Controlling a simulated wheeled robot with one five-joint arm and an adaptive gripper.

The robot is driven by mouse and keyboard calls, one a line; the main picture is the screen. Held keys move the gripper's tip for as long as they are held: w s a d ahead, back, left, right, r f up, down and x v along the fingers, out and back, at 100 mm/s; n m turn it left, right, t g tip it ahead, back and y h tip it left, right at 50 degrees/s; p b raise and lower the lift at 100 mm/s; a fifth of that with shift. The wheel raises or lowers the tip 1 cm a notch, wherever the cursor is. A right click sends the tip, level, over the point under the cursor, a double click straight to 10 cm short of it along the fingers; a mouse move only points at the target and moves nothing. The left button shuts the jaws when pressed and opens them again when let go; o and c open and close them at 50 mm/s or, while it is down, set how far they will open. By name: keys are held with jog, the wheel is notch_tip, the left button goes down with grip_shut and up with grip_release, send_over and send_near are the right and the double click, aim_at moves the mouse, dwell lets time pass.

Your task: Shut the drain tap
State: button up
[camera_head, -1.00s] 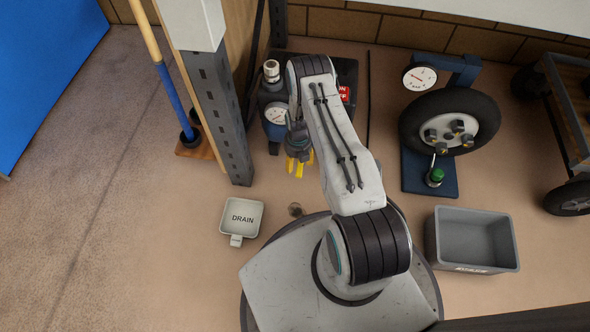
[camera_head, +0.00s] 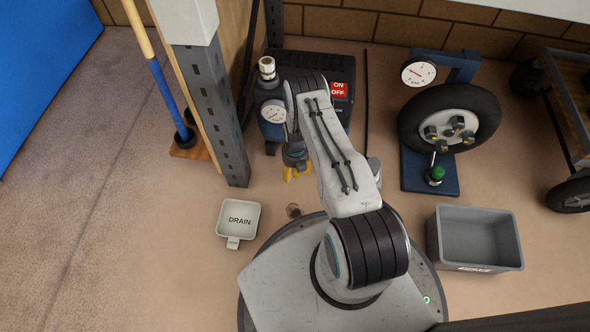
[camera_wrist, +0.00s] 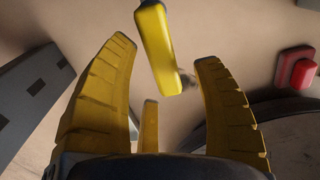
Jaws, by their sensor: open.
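The drain tap appears to be the yellow lever (camera_wrist: 157,45) at the top middle of the wrist view. It slants down between the tips of my gripper (camera_wrist: 165,58), near the right finger. My gripper is open, with its yellow fingers spread around the lever; I cannot tell whether they touch it. In the head view my gripper (camera_head: 296,172) is low in front of the compressor (camera_head: 312,62), just right of the grey post. The arm hides much of the compressor front, and I cannot tell the lever from the yellow fingers there.
A white tray marked DRAIN (camera_head: 239,219) lies on the floor below left of my gripper. The grey post (camera_head: 222,120) stands close on the left. A wheel on a blue stand (camera_head: 430,178) and a grey bin (camera_head: 475,240) are to the right. A red part (camera_wrist: 297,70) shows at right.

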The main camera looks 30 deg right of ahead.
jog(key=shift+c, duration=0.4)
grip_shut()
